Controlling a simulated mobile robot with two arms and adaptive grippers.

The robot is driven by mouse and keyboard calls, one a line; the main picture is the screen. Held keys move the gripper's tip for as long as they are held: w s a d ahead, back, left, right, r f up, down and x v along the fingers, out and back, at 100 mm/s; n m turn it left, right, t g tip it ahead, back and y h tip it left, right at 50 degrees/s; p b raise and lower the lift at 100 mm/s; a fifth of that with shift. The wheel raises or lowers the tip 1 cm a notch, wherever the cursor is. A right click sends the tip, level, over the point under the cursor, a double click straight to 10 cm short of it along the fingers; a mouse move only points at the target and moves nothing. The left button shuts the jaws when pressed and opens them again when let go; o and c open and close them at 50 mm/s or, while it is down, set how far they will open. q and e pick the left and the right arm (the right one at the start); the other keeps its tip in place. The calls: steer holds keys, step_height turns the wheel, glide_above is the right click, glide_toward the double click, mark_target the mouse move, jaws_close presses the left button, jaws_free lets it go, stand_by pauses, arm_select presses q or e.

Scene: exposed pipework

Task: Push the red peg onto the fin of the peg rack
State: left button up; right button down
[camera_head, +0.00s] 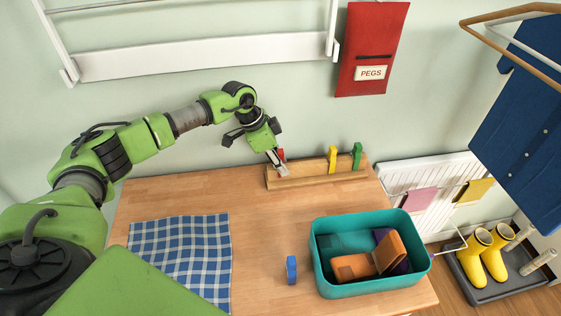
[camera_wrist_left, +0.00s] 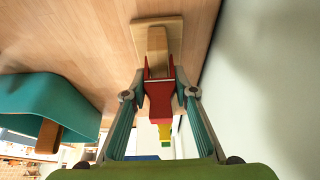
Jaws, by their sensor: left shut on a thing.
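The wooden peg rack (camera_head: 312,180) stands at the back of the table, with a yellow peg (camera_head: 333,158) and a green peg (camera_head: 357,155) upright on its fin. My left gripper (camera_head: 277,166) is at the rack's left end, shut on the red peg (camera_head: 281,154), which the fingers partly hide. In the left wrist view, the red peg (camera_wrist_left: 159,95) sits between the two fingers (camera_wrist_left: 158,90). Its two legs appear on either side of the fin's near end (camera_wrist_left: 157,42); I cannot tell how far down they reach. My right gripper is out of view.
A checked cloth (camera_head: 180,255) lies at left. The wall is close behind the rack. The table's middle is clear.

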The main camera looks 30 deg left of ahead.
mark_target(281, 151)
arm_select(q)
steer(key=shift+f, duration=0.35)
steer(key=o, duration=0.9)
steer(key=shift+c, duration=0.2)
steer(key=shift+r+p, duration=3.2)
steer(key=shift+r, duration=0.35)
steer(key=shift+d+f, duration=0.1)
